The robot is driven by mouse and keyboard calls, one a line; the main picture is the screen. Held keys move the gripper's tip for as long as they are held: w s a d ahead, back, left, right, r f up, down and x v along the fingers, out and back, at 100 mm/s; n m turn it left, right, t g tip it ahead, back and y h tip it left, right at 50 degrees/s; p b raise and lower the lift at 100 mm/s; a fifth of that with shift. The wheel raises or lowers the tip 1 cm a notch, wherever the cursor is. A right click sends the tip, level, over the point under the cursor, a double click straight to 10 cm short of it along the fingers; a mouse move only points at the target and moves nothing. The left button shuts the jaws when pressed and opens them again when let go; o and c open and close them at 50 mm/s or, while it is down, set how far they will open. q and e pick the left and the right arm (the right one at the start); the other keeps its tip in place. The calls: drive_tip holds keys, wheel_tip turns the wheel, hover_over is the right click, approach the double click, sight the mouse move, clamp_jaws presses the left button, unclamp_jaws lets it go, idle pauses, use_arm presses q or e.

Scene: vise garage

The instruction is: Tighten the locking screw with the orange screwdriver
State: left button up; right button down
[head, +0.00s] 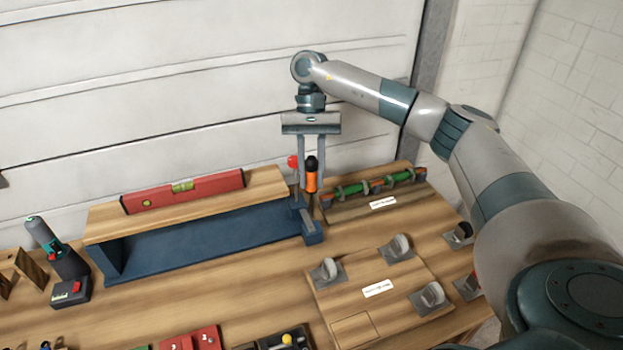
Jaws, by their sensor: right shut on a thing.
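The orange screwdriver (311,177) stands upright, its black and orange handle between the fingers of my right gripper (312,178). My right gripper points down from above and is shut on the handle. The screwdriver's lower end is over the right end of the blue metal frame (312,228), beside the wooden board. The locking screw is too small or hidden to make out there, so I cannot tell whether the tip touches it. A red knob (292,162) shows just left of the handle, partly behind the left finger. My left gripper is not in view.
A red spirit level (183,191) lies on the wooden shelf board. A board with grey holders (327,272) lies in front. A cordless drill (58,252) stands at left; red trays (195,340) sit at the front edge.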

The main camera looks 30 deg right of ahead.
drive_tip(key=shift+r, duration=1.45)
